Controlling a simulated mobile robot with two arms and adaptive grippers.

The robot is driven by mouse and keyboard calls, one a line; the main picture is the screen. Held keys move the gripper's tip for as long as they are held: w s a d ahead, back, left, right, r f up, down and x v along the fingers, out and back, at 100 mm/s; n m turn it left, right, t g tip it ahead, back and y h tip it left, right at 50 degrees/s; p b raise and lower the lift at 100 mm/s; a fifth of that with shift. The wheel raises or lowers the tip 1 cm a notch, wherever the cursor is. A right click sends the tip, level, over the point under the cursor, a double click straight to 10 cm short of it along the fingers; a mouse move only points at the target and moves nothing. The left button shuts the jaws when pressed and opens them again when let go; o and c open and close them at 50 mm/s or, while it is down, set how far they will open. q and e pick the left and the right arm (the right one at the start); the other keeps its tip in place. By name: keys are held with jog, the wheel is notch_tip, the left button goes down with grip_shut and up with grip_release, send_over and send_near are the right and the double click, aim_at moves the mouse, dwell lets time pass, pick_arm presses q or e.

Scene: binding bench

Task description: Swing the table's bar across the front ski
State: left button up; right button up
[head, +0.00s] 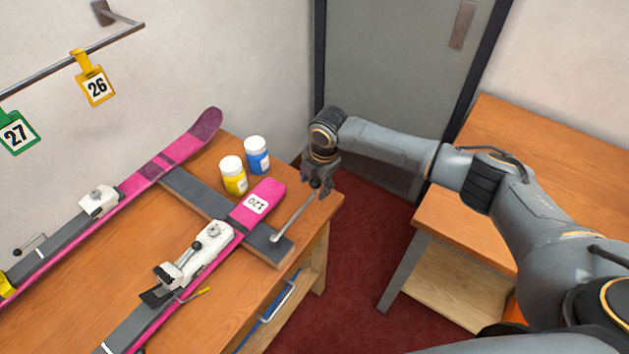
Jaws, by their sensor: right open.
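The front ski (265,192) is pink with a grey middle and a "120" label; it lies on the bench (60,310), its tip over a dark grey cross plate (200,192). The bar (296,216) is a thin metal rod mounted at the plate's near end, beside the ski. It points up and right, away from the ski, to the bench's right edge. My right gripper (317,184) is open, with its fingers around or close beside the bar's dark knob end; I cannot tell if they touch it. My left gripper is out of view.
A second pink ski (170,158) lies behind. A yellow jar (233,176) and a blue jar (257,156) stand near the front ski's tip. A binding (200,250) sits on the front ski. Another table (540,150) stands right, with red floor between.

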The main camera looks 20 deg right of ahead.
jog(key=shift+f, duration=0.1)
grip_shut()
jog(key=shift+w, duration=0.1)
